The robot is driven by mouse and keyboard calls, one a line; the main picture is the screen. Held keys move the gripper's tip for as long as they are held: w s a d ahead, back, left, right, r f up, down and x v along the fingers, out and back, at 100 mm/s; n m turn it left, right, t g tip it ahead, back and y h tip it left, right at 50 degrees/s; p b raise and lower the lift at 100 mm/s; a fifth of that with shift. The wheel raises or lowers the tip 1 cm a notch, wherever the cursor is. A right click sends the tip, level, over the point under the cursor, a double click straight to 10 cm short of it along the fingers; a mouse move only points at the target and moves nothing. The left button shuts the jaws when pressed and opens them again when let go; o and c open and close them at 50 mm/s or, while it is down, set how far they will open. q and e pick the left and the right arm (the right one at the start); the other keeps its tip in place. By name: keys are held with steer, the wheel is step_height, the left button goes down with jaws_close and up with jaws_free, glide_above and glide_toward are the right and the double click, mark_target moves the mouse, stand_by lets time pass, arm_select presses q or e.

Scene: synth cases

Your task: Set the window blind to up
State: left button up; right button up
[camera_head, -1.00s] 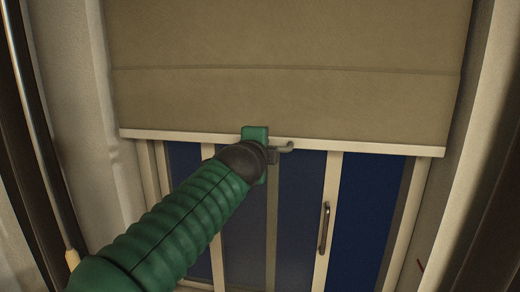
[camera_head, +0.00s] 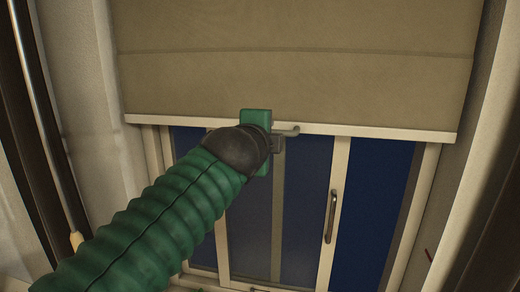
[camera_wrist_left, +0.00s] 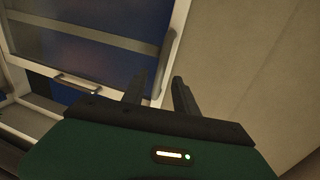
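The beige window blind (camera_head: 300,72) hangs partly lowered in the head view. It covers the upper window, with its pale bottom rail (camera_head: 385,131) across the middle. A small grey pull handle (camera_head: 287,131) sits on the rail. My left gripper (camera_head: 278,144) is at this handle; the wrist and gripper body partly hide the contact. In the left wrist view its two dark fingers (camera_wrist_left: 158,76) are spread apart, with the rail and handle running near the gap. I cannot tell whether they touch the handle. My right gripper is not in view.
Below the blind is a pale-framed window (camera_head: 341,190) with dark blue panes and a metal window handle (camera_head: 331,216). Pale curtains or wall panels flank it. A thin rod (camera_head: 45,115) with a wooden end stands at the left.

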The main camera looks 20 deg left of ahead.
arm_select(q)
steer(key=b+v, duration=0.5)
steer(key=v, duration=0.5)
steer(key=shift+d, duration=0.4)
steer(key=shift+s+a, duration=0.2)
steer(key=w+d+f+n+g+h+b, duration=0.1)
steer(key=w+f+n+g+b, duration=0.15)
steer(key=f, duration=1.65)
steer(key=w+d+f+n+g+h+b, duration=0.15)
steer(key=f+n+g, duration=0.25)
steer(key=f, duration=1.6)
steer(key=s+f+n+g, duration=0.2)
steer(key=s+f, duration=0.4)
steer(key=f, duration=0.3)
steer(key=s+f+n+g+b, duration=0.1)
steer(key=s+f+n+g, duration=0.1)
steer(key=s+f, duration=0.3)
steer(key=s+f+n+g+h+b, duration=0.1)
steer(key=s+f+n, duration=0.3)
steer(key=f, duration=0.9)
steer(key=s+g, duration=0.1)
steer(key=s, duration=0.1)
steer(key=shift+s+f+n, duration=0.3)
steer(key=shift+f+n, duration=0.05)
